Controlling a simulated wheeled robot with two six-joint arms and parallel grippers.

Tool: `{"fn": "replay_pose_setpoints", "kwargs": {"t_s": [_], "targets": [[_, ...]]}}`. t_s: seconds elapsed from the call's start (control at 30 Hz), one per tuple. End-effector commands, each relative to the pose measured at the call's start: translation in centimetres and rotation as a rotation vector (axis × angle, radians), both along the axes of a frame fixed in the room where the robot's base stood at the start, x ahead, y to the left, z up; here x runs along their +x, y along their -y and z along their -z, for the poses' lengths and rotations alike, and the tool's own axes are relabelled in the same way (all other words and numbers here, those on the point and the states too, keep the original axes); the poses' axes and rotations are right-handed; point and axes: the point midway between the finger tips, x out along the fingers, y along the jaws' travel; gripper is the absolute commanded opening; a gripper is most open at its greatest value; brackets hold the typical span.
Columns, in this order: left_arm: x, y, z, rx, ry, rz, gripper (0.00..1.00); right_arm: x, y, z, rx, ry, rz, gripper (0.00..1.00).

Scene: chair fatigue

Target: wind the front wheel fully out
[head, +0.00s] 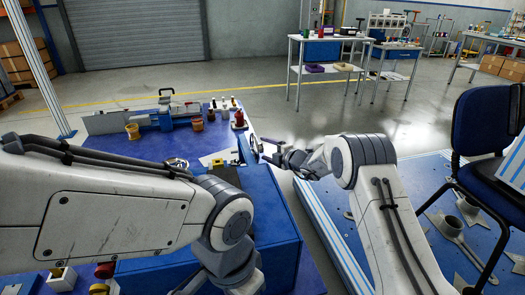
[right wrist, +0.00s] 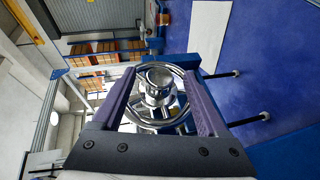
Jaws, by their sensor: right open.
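A chrome handwheel (right wrist: 160,92) with a round hub shows in the right wrist view, between the two purple fingers of my right gripper (right wrist: 159,76). The fingers are apart, one on each side of the wheel; I cannot tell whether they touch its rim. In the head view the wheel (head: 254,143) is small, at the end of a blue fixture, with my right gripper (head: 270,152) close on its right. My left arm crosses the left of the head view and bends down at the bottom; its fingers are out of sight.
A second chrome wheel (head: 178,163) lies further left on the blue bench (head: 110,145). Small pots, a red-topped item (head: 239,118) and a grey machine (head: 165,112) stand at the back of the bench. A blue chair (head: 485,125) stands on the right.

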Motion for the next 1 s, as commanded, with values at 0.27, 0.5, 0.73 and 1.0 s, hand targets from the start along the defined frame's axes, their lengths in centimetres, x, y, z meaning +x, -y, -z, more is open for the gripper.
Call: {"fn": "replay_pose_setpoints", "kwargs": {"t_s": [0.27, 0.5, 0.73, 1.0], "targets": [[0.0, 0.0, 0.4, 0.000, 0.000, 0.000, 0.50, 1.6, -1.7, 0.6, -0.001, 0.000, -0.003, 0.76], [0.0, 0.0, 0.4, 0.000, 0.000, 0.000, 0.50, 1.7, -1.8, 0.6, 0.000, -0.001, -0.003, 0.76], [0.0, 0.0, 0.4, 0.000, 0.000, 0.000, 0.50, 1.7, -1.7, 0.6, -0.001, 0.000, -0.003, 0.19], [0.0, 0.0, 0.9, 0.000, 0.000, 0.000, 0.50, 1.7, -1.7, 0.8, 0.001, 0.010, -0.004, 0.00]]}}
